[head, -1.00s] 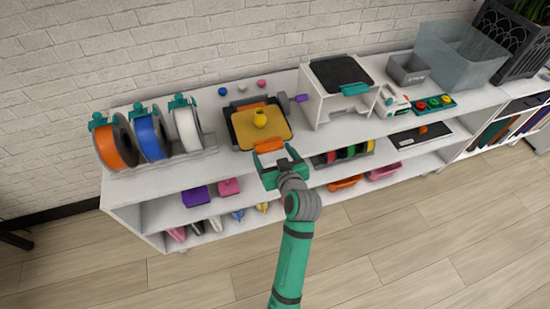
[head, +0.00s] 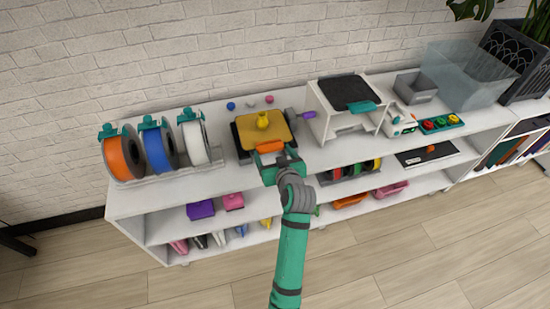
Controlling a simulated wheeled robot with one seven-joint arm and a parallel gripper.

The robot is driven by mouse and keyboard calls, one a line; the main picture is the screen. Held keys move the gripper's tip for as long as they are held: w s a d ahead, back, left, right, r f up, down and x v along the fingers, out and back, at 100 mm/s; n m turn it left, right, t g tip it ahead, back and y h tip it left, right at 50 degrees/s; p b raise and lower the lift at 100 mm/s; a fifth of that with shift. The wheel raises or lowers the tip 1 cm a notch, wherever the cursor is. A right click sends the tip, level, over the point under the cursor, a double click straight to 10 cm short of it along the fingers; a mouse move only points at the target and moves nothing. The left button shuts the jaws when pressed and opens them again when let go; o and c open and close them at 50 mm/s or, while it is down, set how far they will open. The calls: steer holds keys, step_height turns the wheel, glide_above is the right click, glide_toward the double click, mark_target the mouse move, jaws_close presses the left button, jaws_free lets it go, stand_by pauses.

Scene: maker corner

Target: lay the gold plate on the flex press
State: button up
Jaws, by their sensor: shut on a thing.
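The gold plate (head: 275,134) is flat and roughly level, with an orange grip tab (head: 270,147) at its front edge and a yellow piece (head: 263,122) standing on it. My gripper (head: 272,157) is shut on the orange tab at the plate's front. The plate is over a dark base, apparently the flex press (head: 237,141), which has a purple knob (head: 309,115) at its right. The plate hides most of the press. I cannot tell whether the plate touches it.
Spools of orange, blue and white (head: 155,146) stand left on the shelf top. A white box with a black top (head: 347,97) stands close right. Small balls (head: 250,104) lie behind the press. A grey bin (head: 416,86) and clear tub (head: 465,75) are further right.

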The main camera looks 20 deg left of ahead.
steer(key=shift+w+a+f, duration=0.1)
steer(key=shift+w+f, duration=0.05)
steer(key=shift+f, duration=0.5)
steer(key=shift+w+a+f, duration=0.1)
steer(key=shift+w+f, duration=0.05)
steer(key=shift+f, duration=0.5)
steer(key=shift+s, duration=0.1)
steer(key=o, duration=1.1)
steer(key=shift+f, duration=0.6)
steer(key=shift+s+d, duration=0.2)
steer(key=shift+s+d, duration=0.5)
steer(key=shift+s, duration=0.15)
